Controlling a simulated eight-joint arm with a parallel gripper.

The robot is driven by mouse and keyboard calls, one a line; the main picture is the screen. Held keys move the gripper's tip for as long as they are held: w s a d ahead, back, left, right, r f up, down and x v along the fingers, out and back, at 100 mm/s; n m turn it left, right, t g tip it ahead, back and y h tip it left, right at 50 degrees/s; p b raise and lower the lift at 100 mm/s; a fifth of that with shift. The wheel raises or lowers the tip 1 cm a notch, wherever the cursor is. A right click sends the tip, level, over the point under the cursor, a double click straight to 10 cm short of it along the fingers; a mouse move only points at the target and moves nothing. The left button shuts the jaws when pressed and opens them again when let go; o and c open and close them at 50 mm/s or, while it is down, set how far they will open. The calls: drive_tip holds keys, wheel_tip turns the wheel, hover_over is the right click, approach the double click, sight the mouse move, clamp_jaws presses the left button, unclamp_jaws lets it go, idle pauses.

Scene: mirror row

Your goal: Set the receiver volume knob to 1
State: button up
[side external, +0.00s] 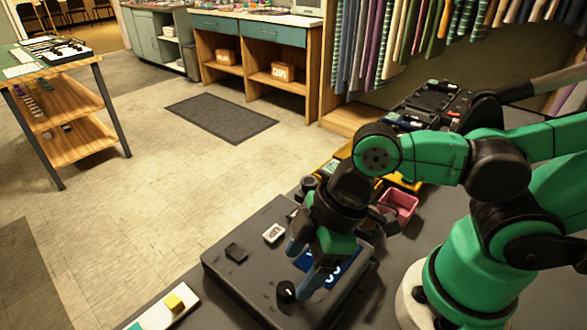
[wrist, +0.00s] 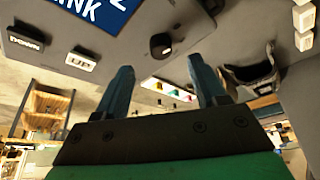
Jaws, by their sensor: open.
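A round black knob (side external: 286,290) with a small white mark sits on the grey panel (side external: 232,262), near its front end. It also shows in the wrist view (wrist: 160,44), just beyond my fingertips; no number or volume label is readable by it. My gripper (side external: 301,271) points down over the panel, close to the knob. Its two blue fingers are open with nothing between them, and in the wrist view (wrist: 161,62) the knob lies in line with the gap. I cannot tell the exact height above the knob.
A DOWN button (wrist: 26,41) shows too. A pink bin (side external: 400,205) and a coloured tray (side external: 165,308) stand nearby.

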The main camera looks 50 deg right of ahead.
sight(286, 288)
drive_tip(key=shift+s+d+r, duration=0.25)
drive_tip(key=shift+r, duration=0.4)
drive_tip(key=shift+w+a+r+m+g+h, duration=0.2)
drive_tip(key=shift+a+r+m+g+h, duration=0.1)
drive_tip(key=shift+m+g+h, duration=0.2)
drive_tip(key=shift+w+a+m+g+h, duration=0.45)
drive_tip(key=shift+m+g+h, duration=0.2)
drive_tip(key=shift+m, duration=0.25)
drive_tip(key=shift+w+a+f+m+g+h, duration=0.15)
drive_tip(key=shift+w+a+m+g+h, duration=0.2)
drive_tip(key=shift+m+h, duration=0.4)
drive_tip(key=shift+s+f, duration=0.1)
drive_tip(key=shift+f, duration=2.7)
